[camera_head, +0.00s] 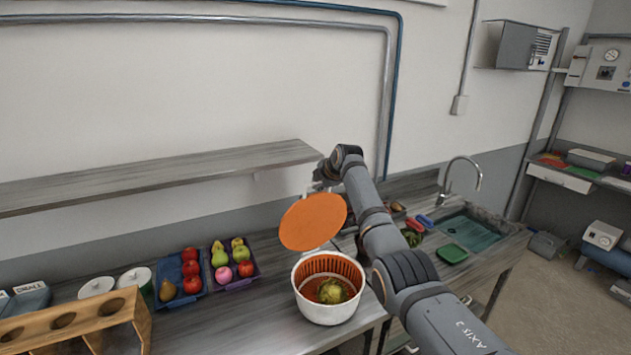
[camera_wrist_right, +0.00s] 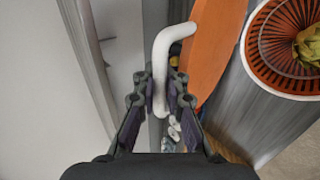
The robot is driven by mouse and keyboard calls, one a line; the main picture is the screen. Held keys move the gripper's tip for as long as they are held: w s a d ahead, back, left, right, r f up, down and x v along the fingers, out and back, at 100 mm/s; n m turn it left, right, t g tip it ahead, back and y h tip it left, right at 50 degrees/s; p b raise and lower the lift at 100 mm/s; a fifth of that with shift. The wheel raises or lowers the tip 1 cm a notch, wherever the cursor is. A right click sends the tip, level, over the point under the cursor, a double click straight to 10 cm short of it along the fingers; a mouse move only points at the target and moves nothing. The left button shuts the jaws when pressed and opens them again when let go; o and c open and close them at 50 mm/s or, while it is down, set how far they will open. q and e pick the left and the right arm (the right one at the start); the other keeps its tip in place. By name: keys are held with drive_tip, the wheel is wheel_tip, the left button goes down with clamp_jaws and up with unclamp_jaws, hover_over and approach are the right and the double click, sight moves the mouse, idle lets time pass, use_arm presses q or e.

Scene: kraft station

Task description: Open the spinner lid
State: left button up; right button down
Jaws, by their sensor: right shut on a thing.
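The spinner is a white bowl (camera_head: 326,312) with an orange slotted basket (camera_head: 314,268), and it stands uncovered on the counter. A yellow-green leafy item (camera_head: 332,291) lies inside the basket, and it also shows in the right wrist view (camera_wrist_right: 309,46). The round orange lid (camera_head: 313,222) is tilted steeply up above the back of the bowl. My right gripper (camera_wrist_right: 160,88) is shut on the lid's bent white handle (camera_wrist_right: 161,62). In the head view its fingers are largely hidden behind the lid. My left gripper is not in view.
Left of the spinner are a purple tray (camera_head: 244,281) and a blue tray (camera_head: 181,300) of fruit, white lidded pots (camera_head: 97,287) and a wooden rack (camera_head: 140,318). A sink (camera_head: 472,238) and a green dish (camera_head: 452,253) are at right. A shelf (camera_head: 160,174) overhangs the counter.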

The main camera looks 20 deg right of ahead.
drive_tip(key=shift+w, duration=0.1)
drive_tip(key=shift+r, duration=0.1)
drive_tip(key=c, duration=1.4)
unclamp_jaws()
drive_tip(key=shift+s+r, duration=0.2)
drive_tip(key=shift+s, duration=0.1)
drive_tip(key=v, duration=1.1)
drive_tip(key=shift+s+r, duration=0.15)
drive_tip(key=shift+r, duration=0.05)
